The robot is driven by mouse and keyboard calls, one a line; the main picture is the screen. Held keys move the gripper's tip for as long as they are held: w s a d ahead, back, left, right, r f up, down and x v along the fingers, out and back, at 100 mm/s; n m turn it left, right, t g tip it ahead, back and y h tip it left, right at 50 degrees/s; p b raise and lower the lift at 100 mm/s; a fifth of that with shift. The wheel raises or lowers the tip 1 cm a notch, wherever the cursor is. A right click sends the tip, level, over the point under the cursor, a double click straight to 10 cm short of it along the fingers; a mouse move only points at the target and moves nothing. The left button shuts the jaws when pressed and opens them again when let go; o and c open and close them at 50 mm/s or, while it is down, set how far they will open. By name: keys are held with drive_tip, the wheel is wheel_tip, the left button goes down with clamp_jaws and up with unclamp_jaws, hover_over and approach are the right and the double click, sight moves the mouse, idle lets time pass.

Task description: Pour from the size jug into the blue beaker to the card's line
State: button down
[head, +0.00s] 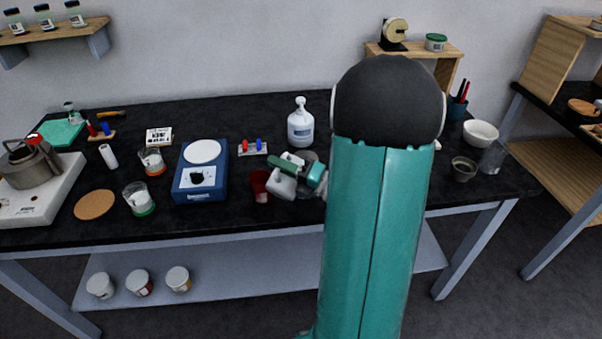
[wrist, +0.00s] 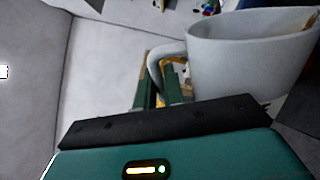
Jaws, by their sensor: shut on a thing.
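My gripper (head: 284,168) is over the front middle of the bench, its green fingers shut on the handle of a pale grey-white jug (head: 282,188). In the wrist view the jug (wrist: 240,62) fills the upper right, its handle between the fingers (wrist: 163,90). Something tan shows just inside its rim. The jug is beside a dark red cup (head: 260,187); I cannot tell whether it touches anything. No beaker with a clear blue marking can be made out; my arm hides part of the bench. A small white card with dark print (head: 159,137) stands at the back left.
A blue balance (head: 201,172) stands left of the red cup. Beakers with orange (head: 152,161) and green (head: 139,199) bases are further left. A white bottle (head: 301,123) stands behind the gripper. A kettle (head: 30,164) is at far left, a white bowl (head: 480,133) at right.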

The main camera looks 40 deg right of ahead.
sight(276, 179)
drive_tip(key=shift+w+d+r+m, duration=0.2)
drive_tip(key=shift+d+r+m, duration=0.3)
drive_tip(key=shift+m, duration=0.3)
idle(0.6)
drive_tip(key=shift+w+d+r+m+h, duration=0.15)
drive_tip(key=shift+d+r+m+h, duration=0.15)
drive_tip(key=shift+d+m, duration=0.2)
idle(0.6)
drive_tip(key=a+f+n, duration=0.1)
drive_tip(key=s+a+f+n, duration=0.1)
drive_tip(key=n, duration=0.1)
drive_tip(key=shift+a+f, duration=0.1)
drive_tip(key=shift+a, duration=0.15)
drive_tip(key=shift+a+f+n+g+y, duration=0.35)
drive_tip(key=shift+f+n+y, duration=0.25)
drive_tip(key=shift+n, duration=0.4)
drive_tip(key=shift+s+a+n, duration=0.2)
drive_tip(key=shift+a+n, duration=0.2)
drive_tip(key=shift+n, duration=0.5)
drive_tip(key=shift+s+a+f+n, duration=0.1)
drive_tip(key=shift+a+f+n, duration=0.1)
drive_tip(key=shift+n, duration=0.1)
drive_tip(key=shift+a+f+n+g, duration=0.1)
drive_tip(key=shift+f+n+g, duration=0.15)
drive_tip(key=shift+n, duration=0.05)
drive_tip(key=shift+f, duration=0.15)
